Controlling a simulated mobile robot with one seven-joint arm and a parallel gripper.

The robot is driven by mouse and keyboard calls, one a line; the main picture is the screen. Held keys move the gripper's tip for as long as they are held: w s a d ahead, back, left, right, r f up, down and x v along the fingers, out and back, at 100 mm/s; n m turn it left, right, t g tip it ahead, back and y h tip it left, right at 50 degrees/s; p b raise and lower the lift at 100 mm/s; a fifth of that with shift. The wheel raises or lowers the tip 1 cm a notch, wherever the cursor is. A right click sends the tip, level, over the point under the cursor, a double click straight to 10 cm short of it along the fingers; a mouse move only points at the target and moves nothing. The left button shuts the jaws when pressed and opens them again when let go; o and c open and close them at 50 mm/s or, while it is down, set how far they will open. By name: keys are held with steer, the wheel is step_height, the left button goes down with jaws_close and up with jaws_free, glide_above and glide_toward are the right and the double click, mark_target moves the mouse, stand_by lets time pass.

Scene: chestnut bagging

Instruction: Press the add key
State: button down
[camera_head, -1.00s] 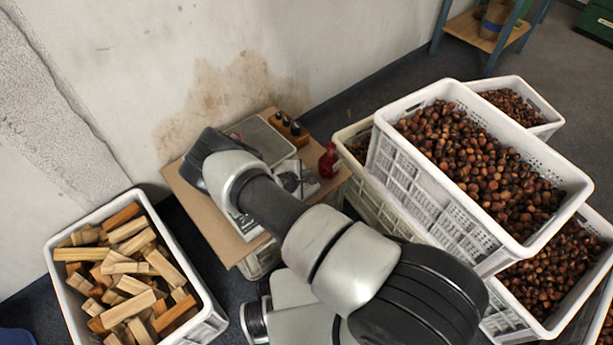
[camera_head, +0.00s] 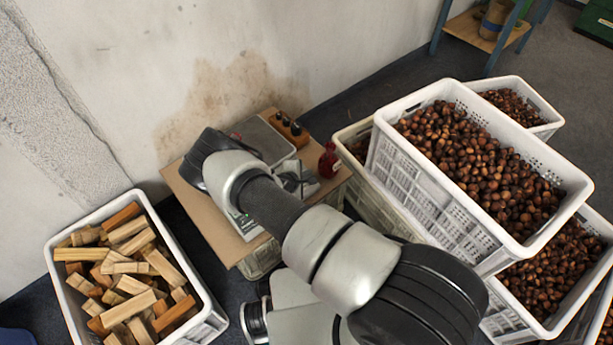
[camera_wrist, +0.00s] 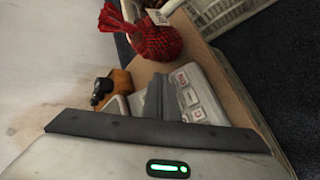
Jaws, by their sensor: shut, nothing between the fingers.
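A grey key panel (camera_wrist: 208,92) shows in the wrist view, with several pale keys carrying red marks. The marks are too small to tell which key is the add key. The dark fingers of my gripper (camera_wrist: 154,97) are shut and empty, beside the keys on their left. I cannot tell whether they touch a key.
A red net bag (camera_wrist: 152,42) stands close beyond the panel. A wooden block with a dark knob (camera_wrist: 112,88) is left of it. White crates of chestnuts (camera_head: 395,158) stand at the right, and a crate of wood pieces (camera_head: 52,255) at the left. The wall is close behind.

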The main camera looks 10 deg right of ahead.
steer(key=shift+f, duration=0.1)
stand_by(0.3)
steer(key=shift+w+f, duration=0.1)
steer(key=shift+f, duration=0.2)
steer(key=shift+w+a+f, duration=0.1)
steer(key=shift+f, duration=0.25)
stand_by(0.5)
steer(key=shift+r, duration=0.1)
steer(key=shift+s+r+p, duration=0.2)
steer(key=shift+r+p, duration=0.5)
steer(key=shift+p, duration=0.5)
steer(key=r+p, duration=0.1)
steer(key=p, duration=0.1)
steer(key=s+r+p, duration=0.1)
steer(key=r+p, duration=0.1)
steer(key=d+r+p, duration=0.1)
steer(key=p, duration=0.1)
steer(key=shift+s+r+p, duration=0.2)
steer(key=shift+r+p, duration=0.1)
steer(key=shift+p, duration=0.05)
stand_by(1.4)
